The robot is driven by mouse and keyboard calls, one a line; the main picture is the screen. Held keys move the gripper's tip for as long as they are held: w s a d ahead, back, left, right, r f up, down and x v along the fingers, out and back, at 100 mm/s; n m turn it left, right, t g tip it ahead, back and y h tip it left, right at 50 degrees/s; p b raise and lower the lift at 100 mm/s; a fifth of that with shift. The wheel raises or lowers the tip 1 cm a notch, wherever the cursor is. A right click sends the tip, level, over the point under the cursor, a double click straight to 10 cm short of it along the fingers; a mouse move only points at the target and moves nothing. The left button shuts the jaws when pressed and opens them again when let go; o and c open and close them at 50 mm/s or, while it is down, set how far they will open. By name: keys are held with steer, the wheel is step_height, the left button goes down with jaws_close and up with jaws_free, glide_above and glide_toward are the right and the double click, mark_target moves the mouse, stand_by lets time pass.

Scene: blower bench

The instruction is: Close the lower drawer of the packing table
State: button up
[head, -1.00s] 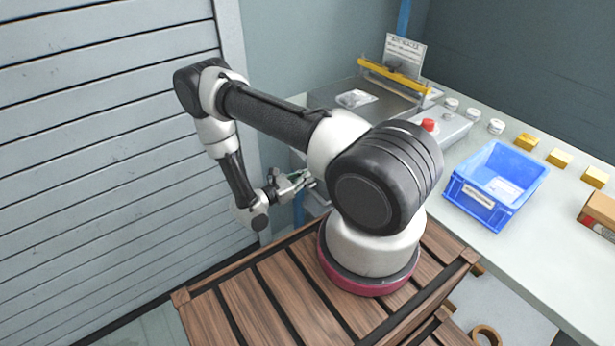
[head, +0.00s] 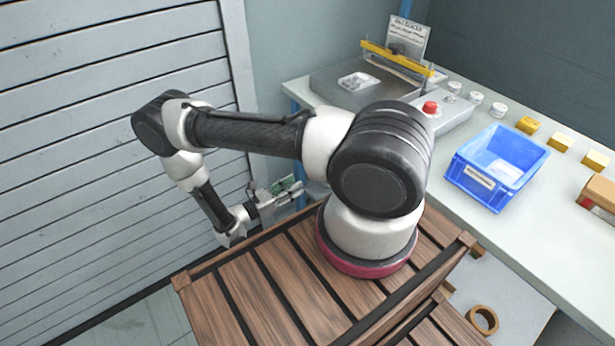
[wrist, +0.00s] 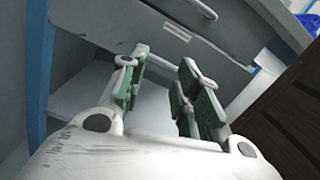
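The packing table (head: 535,235) runs along the right side of the head view, and its drawer fronts do not show there.
A blue bin (head: 463,187), a sealer (head: 345,85) and a control box with a red button (head: 430,107) stand on the table. A tape roll (head: 483,320) lies on a pale surface low at the right. A slatted shutter (head: 100,120) closes off the left.

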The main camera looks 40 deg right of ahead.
steer(key=d+n, duration=0.3)
steer(key=n, duration=0.2)
steer(key=s+d+n+h, duration=0.1)
steer(key=d+n, duration=0.2)
steer(key=n, duration=0.2)
steer(key=d+n, duration=0.3)
steer(key=n, duration=0.2)
steer(key=shift+s+d+f+n, duration=0.25)
steer(key=shift+s+n, duration=0.05)
steer(key=shift+n, duration=0.1)
jaws_close()
